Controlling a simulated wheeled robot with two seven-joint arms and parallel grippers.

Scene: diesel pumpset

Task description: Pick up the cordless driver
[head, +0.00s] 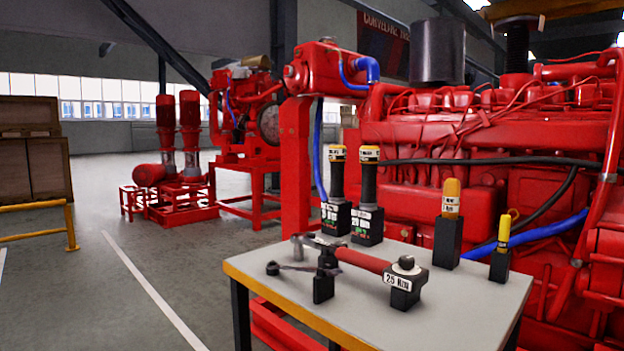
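On the small grey-topped table (350,305) two black tools with yellow tops stand upright in black holders at the back left: the left black tool (338,178) and the right black tool (368,185). They have labels too small to read fully. I cannot tell for sure which tool is the cordless driver. Neither of my grippers shows in the head view.
A red-handled tool (362,260) lies across black stands, one labelled 25 Nm. An orange-handled tool (451,200) and a yellow-handled tool (503,232) stand in black holders. A large red engine (440,190) stands close behind the table. Floor on the left is open.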

